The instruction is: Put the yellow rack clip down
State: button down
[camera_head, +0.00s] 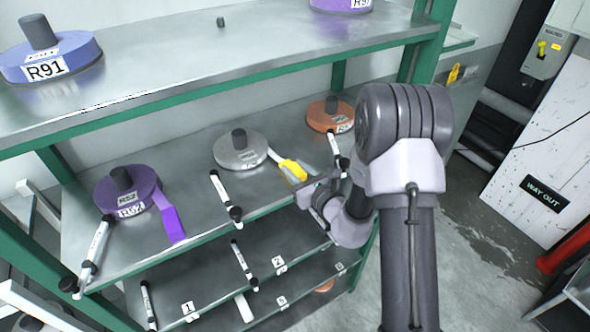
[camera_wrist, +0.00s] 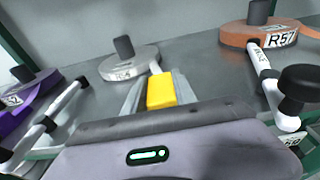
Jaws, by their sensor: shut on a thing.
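The yellow rack clip (camera_head: 292,169) is between the fingers of my gripper (camera_head: 299,181), over the front part of the middle shelf. In the wrist view the clip (camera_wrist: 161,91) shows as a yellow block, with the grey fingers of my gripper (camera_wrist: 158,95) on either side. A pale strip runs from the clip back to the light grey roll (camera_head: 240,150). The roll also shows behind the clip in the wrist view (camera_wrist: 129,66). My gripper is shut on the clip. I cannot tell whether the clip touches the shelf.
On the middle shelf (camera_head: 190,160), a purple roll (camera_head: 127,188) with a hanging tail stands left and an orange roll (camera_head: 330,115) right. White black-ended bars (camera_head: 226,199) stick out at the front edge. Green posts frame the rack. Bare shelf lies between the rolls.

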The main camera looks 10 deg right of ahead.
jog(key=shift+s+r, duration=0.1)
jog(key=shift+f, duration=0.2)
jog(key=c, duration=1)
grip_release()
